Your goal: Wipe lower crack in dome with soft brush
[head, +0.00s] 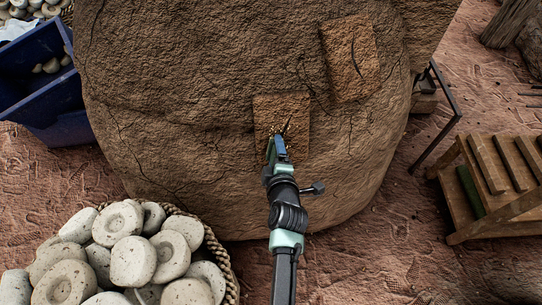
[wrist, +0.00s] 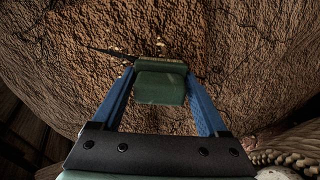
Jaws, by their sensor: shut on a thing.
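The brown mud dome (head: 200,110) fills the middle of the head view. Its lower patch (head: 294,104) has a short dark crack (head: 287,126) with pale crumbs around it. An upper patch (head: 342,50) with a longer curved crack sits higher and to the right. My gripper (head: 276,146) is at the lower patch, just below the crack. In the wrist view its blue fingers are shut on the green soft brush (wrist: 160,88). The brush's far edge is at the crack (wrist: 108,53), among the crumbs; I cannot tell if the bristles touch the clay.
A basket of pale clay rounds (head: 133,260) stands at the lower left. A blue bin (head: 50,110) is at the upper left. A wooden rack (head: 490,190) and a dark metal frame (head: 440,130) stand to the right. Bare reddish ground lies between.

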